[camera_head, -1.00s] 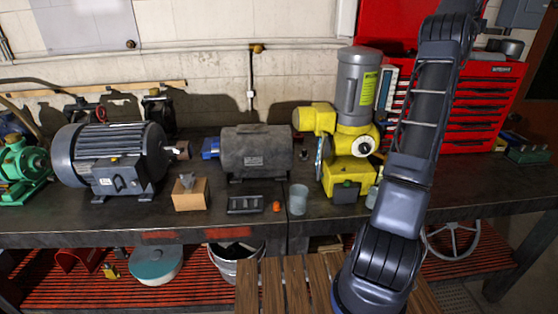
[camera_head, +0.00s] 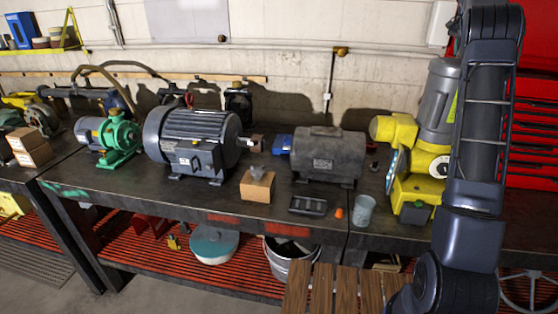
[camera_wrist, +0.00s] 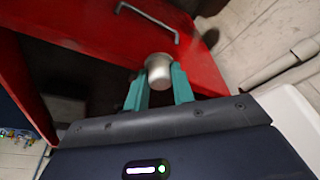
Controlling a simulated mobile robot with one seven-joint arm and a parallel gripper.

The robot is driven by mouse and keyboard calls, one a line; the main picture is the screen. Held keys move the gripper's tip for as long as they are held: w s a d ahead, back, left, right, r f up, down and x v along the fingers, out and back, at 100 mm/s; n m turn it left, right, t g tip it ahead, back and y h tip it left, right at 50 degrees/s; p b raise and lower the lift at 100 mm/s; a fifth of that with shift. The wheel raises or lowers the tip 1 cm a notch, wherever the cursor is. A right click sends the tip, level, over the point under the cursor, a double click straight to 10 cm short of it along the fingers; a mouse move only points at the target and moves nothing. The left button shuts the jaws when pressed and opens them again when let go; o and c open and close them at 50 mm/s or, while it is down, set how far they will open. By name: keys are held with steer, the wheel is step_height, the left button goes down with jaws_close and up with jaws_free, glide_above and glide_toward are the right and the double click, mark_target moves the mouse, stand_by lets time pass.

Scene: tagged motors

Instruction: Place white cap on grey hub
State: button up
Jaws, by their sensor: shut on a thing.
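My gripper (camera_wrist: 159,75) shows in the wrist view with its two teal fingers shut on the white cap (camera_wrist: 158,67), a small pale cylinder with a rounded rim. The cap is held up in front of a red metal surface. The gripper is out of the head view; only my arm shows there at the right. In the head view, a dark finned motor (camera_head: 190,140) on the bench has a short grey shaft end (camera_head: 244,142) at its right side. I cannot tell for sure whether this is the grey hub. The cap is apart from the motors.
The bench (camera_head: 150,193) also bears a green pump (camera_head: 119,138), a dark grey motor (camera_head: 327,155), a wooden block (camera_head: 257,188), a black tray (camera_head: 308,206), a grey cup (camera_head: 363,210) and a yellow machine (camera_head: 412,190). A red cabinet (camera_head: 527,150) stands behind my arm.

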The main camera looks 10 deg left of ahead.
steer(key=s+a+f, duration=0.1)
steer(key=a+f, duration=0.2)
steer(key=a, duration=2.1)
steer(key=s+a+f+n, duration=0.15)
steer(key=s+a, duration=0.25)
steer(key=a, duration=0.7)
steer(key=s+a+f, duration=0.2)
steer(key=s+a, duration=0.3)
steer(key=a, duration=0.6)
steer(key=n, duration=0.3)
glide_above(259, 170)
step_height(259, 170, down, 9)
steer(key=shift+m+t+y, duration=0.25)
steer(key=shift+t+y, duration=0.05)
steer(key=shift+y, duration=0.1)
steer(key=f, duration=1.9)
steer(key=shift+s+a+f, duration=0.3)
steer(key=shift+s+f, duration=0.05)
steer(key=shift+s, duration=0.05)
steer(key=shift+f, duration=0.15)
steer(key=o, duration=0.9)
steer(key=shift+o, duration=0.2)
